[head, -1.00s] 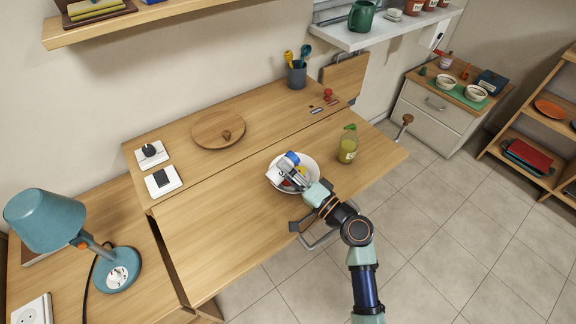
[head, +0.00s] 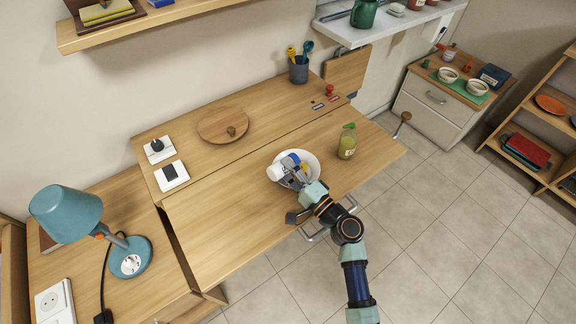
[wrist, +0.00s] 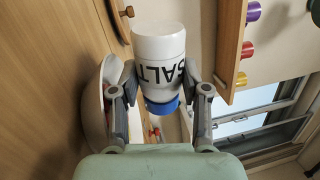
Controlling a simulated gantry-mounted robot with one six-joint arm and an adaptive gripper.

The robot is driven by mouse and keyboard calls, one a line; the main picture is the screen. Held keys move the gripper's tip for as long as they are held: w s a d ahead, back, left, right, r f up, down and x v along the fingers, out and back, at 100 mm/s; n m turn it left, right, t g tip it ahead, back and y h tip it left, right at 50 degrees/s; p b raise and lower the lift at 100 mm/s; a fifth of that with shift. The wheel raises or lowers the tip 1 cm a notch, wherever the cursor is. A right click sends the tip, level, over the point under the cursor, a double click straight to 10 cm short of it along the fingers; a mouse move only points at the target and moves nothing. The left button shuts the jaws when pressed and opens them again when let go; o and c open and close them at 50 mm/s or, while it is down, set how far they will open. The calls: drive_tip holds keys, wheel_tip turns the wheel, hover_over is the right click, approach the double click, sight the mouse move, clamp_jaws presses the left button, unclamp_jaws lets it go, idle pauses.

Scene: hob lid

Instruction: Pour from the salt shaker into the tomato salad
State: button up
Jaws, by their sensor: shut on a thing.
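The salt shaker (wrist: 160,63) is white with a blue cap and black SALT lettering. My gripper (wrist: 161,95) is shut on its sides, one finger on each. In the head view the shaker (head: 274,172) is tipped over, about on its side, above the left part of the white bowl (head: 313,160), with its cap toward the bowl's middle. The tomato salad in the bowl is mostly hidden by the shaker and my gripper (head: 291,172). The bowl (wrist: 93,112) also shows behind the left finger in the wrist view, with bits of red. I cannot see any salt falling.
A green-topped bottle (head: 347,143) stands just right of the bowl. A round wooden board (head: 222,126) lies on the raised back part of the table. The table front (head: 225,225) left of the bowl is clear. A blue lamp (head: 70,215) stands at far left.

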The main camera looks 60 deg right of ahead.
drive_tip(key=shift+r+m+h+p, duration=0.45)
drive_tip(key=shift+m+p, duration=0.65)
drive_tip(key=shift+p, duration=0.35)
drive_tip(key=shift+d+r, duration=0.1)
drive_tip(key=shift+r, duration=0.05)
drive_tip(key=shift+s+d+r+m+g+p, duration=0.1)
drive_tip(key=shift+r+m+g+p, duration=0.1)
drive_tip(key=shift+m+p, duration=0.55)
drive_tip(key=shift+d+r+m+g+p, duration=0.1)
drive_tip(key=shift+r+m+p, duration=0.1)
drive_tip(key=shift+m+p, duration=0.5)
drive_tip(key=shift+m, duration=0.35)
